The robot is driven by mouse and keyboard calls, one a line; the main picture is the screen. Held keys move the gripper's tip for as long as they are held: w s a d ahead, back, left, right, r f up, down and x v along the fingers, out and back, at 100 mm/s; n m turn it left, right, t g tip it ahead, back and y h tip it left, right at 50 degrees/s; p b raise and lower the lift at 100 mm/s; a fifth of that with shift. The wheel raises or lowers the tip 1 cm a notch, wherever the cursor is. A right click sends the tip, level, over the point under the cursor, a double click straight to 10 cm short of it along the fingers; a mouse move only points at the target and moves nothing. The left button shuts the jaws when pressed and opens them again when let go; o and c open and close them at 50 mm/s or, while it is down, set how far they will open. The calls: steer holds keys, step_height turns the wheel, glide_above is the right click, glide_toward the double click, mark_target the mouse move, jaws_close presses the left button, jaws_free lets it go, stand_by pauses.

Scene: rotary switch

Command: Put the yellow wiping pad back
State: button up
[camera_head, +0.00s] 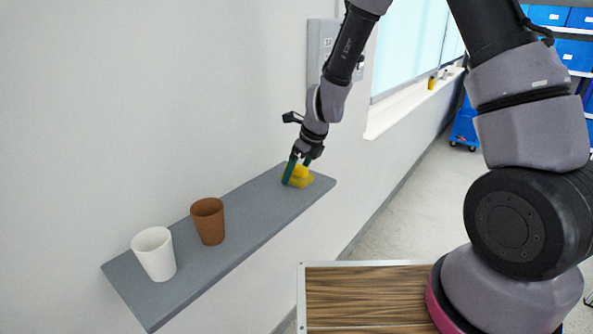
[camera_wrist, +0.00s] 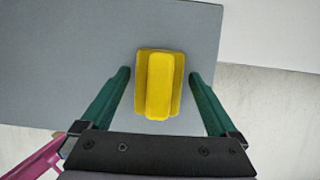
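The yellow wiping pad (camera_head: 300,179) lies on the grey wall shelf (camera_head: 250,214), near its far right end. In the wrist view the yellow pad (camera_wrist: 172,85) shows a raised grip along its middle. My gripper (camera_head: 296,168) is at the pad, pointing down. In the wrist view the two green fingers of my gripper (camera_wrist: 159,74) stand apart, one on each side of the pad, with a gap on both sides. The gripper is open and holds nothing.
A brown cup (camera_head: 208,221) and a white cup (camera_head: 155,254) stand on the shelf's nearer half. The wall runs along the shelf's back, with a grey box (camera_head: 319,45) mounted above. A wood-grained top (camera_head: 365,295) is at the bottom.

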steer(key=shift+r, duration=0.1)
steer(key=s+d+r+n+t, duration=0.1)
steer(key=s+d+r+n, duration=0.3)
steer(key=r, duration=0.5)
steer(key=s+d+r+n+y, duration=0.1)
steer(key=d+r+n, duration=0.1)
steer(key=d+r, duration=0.45)
steer(key=s+d+r+n+t, duration=0.1)
steer(key=s+d+r+n, duration=0.25)
steer(key=r, duration=0.65)
steer(key=s+d+r+n+t+h, duration=0.2)
steer(key=s+d+r+n, duration=0.5)
steer(key=s+d+n, duration=0.3)
steer(key=shift+s+d+r+n, duration=0.35)
steer(key=shift+s+n, duration=0.25)
steer(key=shift+n, duration=0.45)
